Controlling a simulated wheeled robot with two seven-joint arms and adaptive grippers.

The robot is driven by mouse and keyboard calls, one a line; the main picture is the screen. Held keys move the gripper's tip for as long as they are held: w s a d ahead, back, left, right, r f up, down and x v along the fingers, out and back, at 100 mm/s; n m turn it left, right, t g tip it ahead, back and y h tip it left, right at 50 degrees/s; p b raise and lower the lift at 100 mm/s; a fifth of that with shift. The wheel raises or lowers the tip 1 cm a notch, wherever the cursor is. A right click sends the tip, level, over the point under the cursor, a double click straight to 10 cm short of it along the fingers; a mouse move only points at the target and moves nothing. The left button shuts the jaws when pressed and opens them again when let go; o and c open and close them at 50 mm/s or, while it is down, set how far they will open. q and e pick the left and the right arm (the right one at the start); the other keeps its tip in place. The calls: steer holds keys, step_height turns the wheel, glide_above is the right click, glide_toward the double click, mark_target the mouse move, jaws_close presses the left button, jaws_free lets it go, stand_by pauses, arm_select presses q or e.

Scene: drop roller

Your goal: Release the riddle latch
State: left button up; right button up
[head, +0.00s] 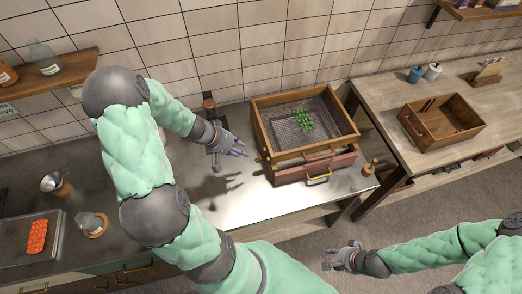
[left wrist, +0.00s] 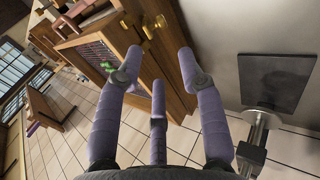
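The riddle (head: 345,142), a wooden frame with a wire mesh floor holding green pieces, sits on a reddish box (head: 338,168) on the metal counter. A small brass latch (head: 259,159) is on its left side; brass fittings also show at the top of the left wrist view (left wrist: 149,30). My left gripper (head: 238,148) is open and empty, left of the riddle and apart from it, fingers pointing toward it. In the left wrist view its purple fingers (left wrist: 157,90) are spread with nothing between them. My right gripper (head: 336,257) is open and empty below the counter's front.
A wooden crate (head: 442,137) stands on the right-hand table. A small wooden item (head: 369,167) stands right of the riddle. A tray (head: 16,252) with orange pieces is far left. The counter's front middle is clear.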

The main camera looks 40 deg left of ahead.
mark_target(256, 159)
arm_select(q)
steer(key=b+x, duration=0.1)
steer(key=x, duration=0.9)
steer(key=shift+s+f, duration=0.15)
steer(key=shift+f, duration=0.1)
steer(key=shift+s, duration=0.1)
jaws_close()
